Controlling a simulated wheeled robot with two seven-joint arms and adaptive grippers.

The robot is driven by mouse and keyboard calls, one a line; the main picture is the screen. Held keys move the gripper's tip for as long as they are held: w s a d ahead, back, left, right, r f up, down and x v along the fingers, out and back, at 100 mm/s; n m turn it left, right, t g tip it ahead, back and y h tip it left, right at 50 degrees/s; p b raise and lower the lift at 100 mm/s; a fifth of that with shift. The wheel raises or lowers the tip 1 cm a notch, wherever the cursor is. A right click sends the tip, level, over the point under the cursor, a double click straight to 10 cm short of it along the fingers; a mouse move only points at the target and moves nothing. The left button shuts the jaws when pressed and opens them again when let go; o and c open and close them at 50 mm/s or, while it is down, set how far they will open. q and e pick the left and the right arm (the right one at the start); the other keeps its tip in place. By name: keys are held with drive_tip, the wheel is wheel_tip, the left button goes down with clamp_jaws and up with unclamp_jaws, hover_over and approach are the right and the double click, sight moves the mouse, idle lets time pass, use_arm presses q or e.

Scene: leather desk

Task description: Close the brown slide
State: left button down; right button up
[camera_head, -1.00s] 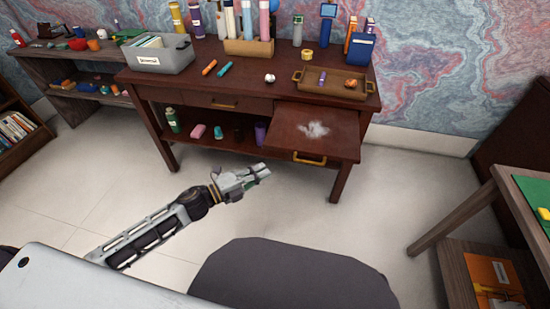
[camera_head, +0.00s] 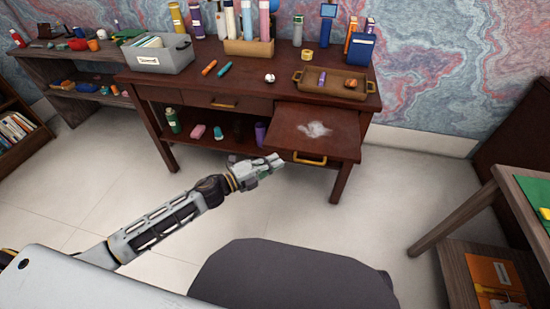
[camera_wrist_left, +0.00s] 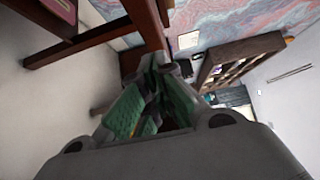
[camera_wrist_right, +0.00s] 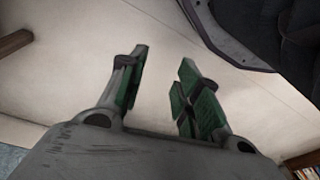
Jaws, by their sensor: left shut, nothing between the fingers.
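The brown slide (camera_head: 338,139) is a reddish-brown board pulled out from the right front of the desk (camera_head: 190,88). It has a brass handle (camera_head: 310,159) on its front edge and a pale smudge on top. My left gripper (camera_head: 278,160) is just left of the handle, near the slide's front left corner, apart from the handle as far as I can tell. In the left wrist view its fingers (camera_wrist_left: 155,95) are together with nothing between them. My right gripper (camera_wrist_right: 158,85) shows only in its wrist view, open and empty above the pale floor.
A tan tray (camera_head: 333,88) with small items and a grey bin (camera_head: 157,57) stand on the desk. The closed drawer (camera_head: 215,103) is left of the slide. A dark rounded seat (camera_head: 295,275) is in front. A side table (camera_head: 520,210) stands at right.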

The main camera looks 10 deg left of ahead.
use_arm(q)
drive_tip(key=shift+w, duration=1.1)
use_arm(e)
drive_tip(key=shift+s+a+r, duration=0.1)
drive_tip(key=shift+s+r, duration=0.15)
drive_tip(key=shift+s, duration=0.15)
drive_tip(key=shift+w+r, duration=0.1)
drive_tip(key=shift+w, duration=0.15)
